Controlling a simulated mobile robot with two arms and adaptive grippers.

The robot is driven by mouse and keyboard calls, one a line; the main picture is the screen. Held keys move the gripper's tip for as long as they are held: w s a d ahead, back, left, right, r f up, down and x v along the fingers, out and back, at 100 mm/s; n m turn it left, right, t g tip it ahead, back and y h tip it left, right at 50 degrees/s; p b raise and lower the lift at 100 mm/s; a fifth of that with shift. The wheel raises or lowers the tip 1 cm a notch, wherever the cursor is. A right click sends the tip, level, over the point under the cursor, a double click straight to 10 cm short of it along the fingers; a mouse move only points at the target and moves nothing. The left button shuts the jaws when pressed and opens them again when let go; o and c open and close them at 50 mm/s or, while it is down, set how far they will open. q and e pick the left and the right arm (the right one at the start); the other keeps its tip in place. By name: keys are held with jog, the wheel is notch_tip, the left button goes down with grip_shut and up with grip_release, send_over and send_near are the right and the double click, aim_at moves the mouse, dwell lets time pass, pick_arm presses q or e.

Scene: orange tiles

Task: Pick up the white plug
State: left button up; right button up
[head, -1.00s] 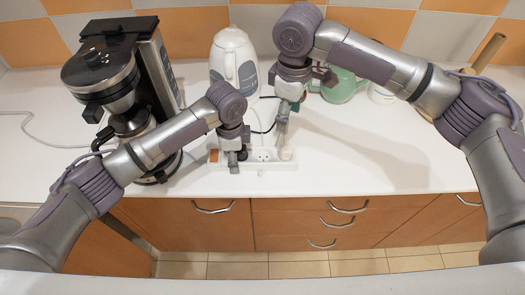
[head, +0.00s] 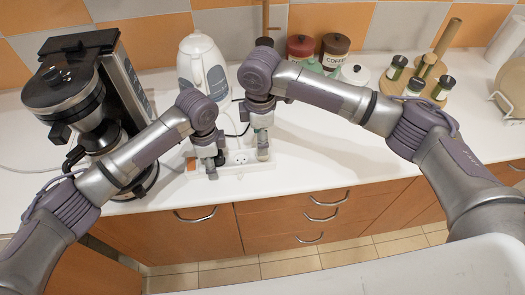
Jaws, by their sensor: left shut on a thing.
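A white power strip (head: 240,160) lies along the front of the white counter. The white plug (head: 262,155) stands at its right end, partly covered by my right gripper (head: 262,142), which is right over it. I cannot tell whether the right fingers are closed on the plug. My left gripper (head: 212,163) is down at the strip's left part. It is shut on a dark plug (head: 220,158), which is mostly hidden by the fingers. An empty socket shows between the two grippers.
A black coffee maker (head: 85,100) stands left of my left arm. A white kettle (head: 203,65) stands behind the grippers. A red jar (head: 300,48), a brown jar (head: 335,50) and a spice stand (head: 425,85) are at the back right. The right counter is fairly clear.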

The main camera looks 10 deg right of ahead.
jog(key=f, duration=0.4)
jog(key=shift+s+d, duration=0.15)
jog(key=shift+d, duration=0.1)
grip_shut()
